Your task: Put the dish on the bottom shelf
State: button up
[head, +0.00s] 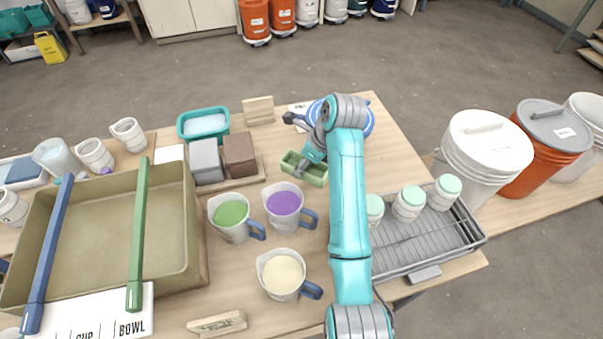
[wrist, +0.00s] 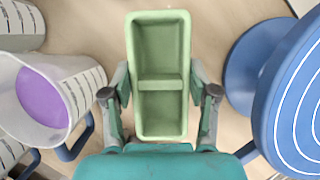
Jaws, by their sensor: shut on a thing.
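The dish is a small green tray with two compartments (wrist: 160,52), seen from above in the wrist view. My gripper (wrist: 160,88) is shut on it, with one finger against each long side. In the head view the dish (head: 308,174) is over the table, just behind the purple-filled jug and partly hidden by my gripper. I cannot tell how far it is above the table top. No shelf clearly marked as the bottom one shows; a low shelf unit (head: 100,20) is at the far left.
A blue round stand (head: 368,118) is close beside the dish on the right. Jugs of purple (head: 284,203), green (head: 231,213) and cream (head: 284,275) stand nearby. A wire rack (head: 425,245) with mint-lidded jars is right, near lidded buckets (head: 480,150).

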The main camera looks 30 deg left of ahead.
jog(key=shift+f, duration=2.55)
jog(key=o, duration=1.4)
jog(key=shift+f, duration=0.1)
